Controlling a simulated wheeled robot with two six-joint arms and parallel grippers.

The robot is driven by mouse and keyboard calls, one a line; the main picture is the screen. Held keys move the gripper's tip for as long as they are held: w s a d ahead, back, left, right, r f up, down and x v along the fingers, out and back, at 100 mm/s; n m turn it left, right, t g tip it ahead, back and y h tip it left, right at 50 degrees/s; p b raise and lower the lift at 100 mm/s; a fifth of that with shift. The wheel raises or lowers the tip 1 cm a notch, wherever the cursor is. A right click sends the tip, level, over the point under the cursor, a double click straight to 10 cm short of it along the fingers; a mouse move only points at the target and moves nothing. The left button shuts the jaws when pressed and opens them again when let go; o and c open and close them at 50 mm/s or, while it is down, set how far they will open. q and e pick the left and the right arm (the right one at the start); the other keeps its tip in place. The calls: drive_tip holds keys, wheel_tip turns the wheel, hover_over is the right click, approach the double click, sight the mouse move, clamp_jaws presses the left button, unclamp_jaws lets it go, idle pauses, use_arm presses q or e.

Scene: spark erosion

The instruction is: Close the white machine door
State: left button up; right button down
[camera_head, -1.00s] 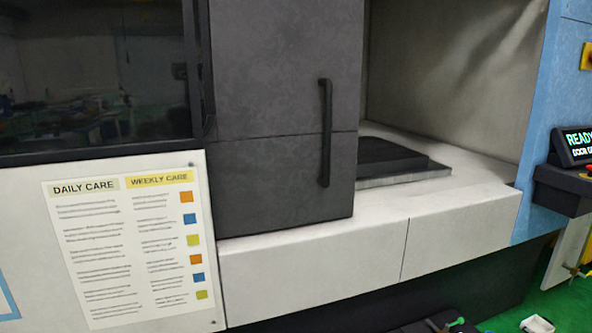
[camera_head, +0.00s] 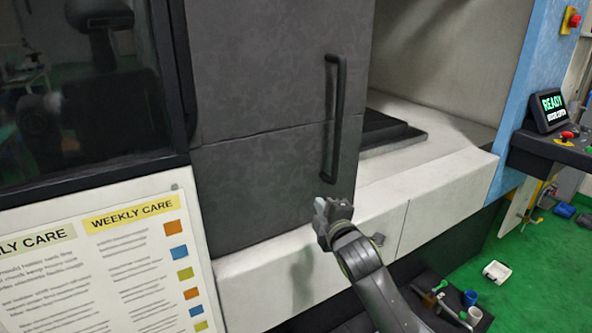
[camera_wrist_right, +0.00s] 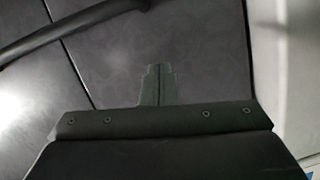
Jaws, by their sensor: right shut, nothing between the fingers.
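The machine's sliding door (camera_head: 265,110) looks dark grey rather than white. It stands partly open, with the machine's interior showing to its right. Its long black vertical handle (camera_head: 334,120) is near the door's right edge. My right gripper (camera_head: 322,207) is just below the handle's lower end, in front of the door's lower edge. It is shut and empty, not around the handle. In the right wrist view, the shut fingers (camera_wrist_right: 157,72) point at the dark door panel, and the handle (camera_wrist_right: 75,24) crosses the upper left. My left gripper is not in view.
The white sill (camera_head: 440,195) runs below the opening. A control panel reading READY (camera_head: 548,110) is on the right. A care chart (camera_head: 120,265) is at lower left. Small items and a cup (camera_head: 474,316) are at lower right.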

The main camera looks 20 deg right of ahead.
sight(316, 176)
drive_tip(key=w, duration=0.3)
drive_tip(key=w+r+p, duration=0.1)
drive_tip(key=w, duration=0.2)
drive_tip(key=w+d+p, duration=0.1)
drive_tip(key=w, duration=0.2)
drive_tip(key=shift+w+r, duration=0.2)
drive_tip(key=shift+w, duration=0.1)
drive_tip(key=d, duration=0.1)
drive_tip(key=d+p, duration=0.1)
drive_tip(key=d, duration=0.1)
drive_tip(key=shift+w+d+f+p, duration=0.2)
drive_tip(key=shift+f+p, duration=0.1)
drive_tip(key=shift+f, duration=0.1)
drive_tip(key=shift+d, duration=0.3)
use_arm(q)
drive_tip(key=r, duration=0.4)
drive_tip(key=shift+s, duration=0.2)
use_arm(e)
drive_tip(key=shift+f, duration=0.1)
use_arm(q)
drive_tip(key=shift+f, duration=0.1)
use_arm(e)
drive_tip(key=shift+a, duration=0.1)
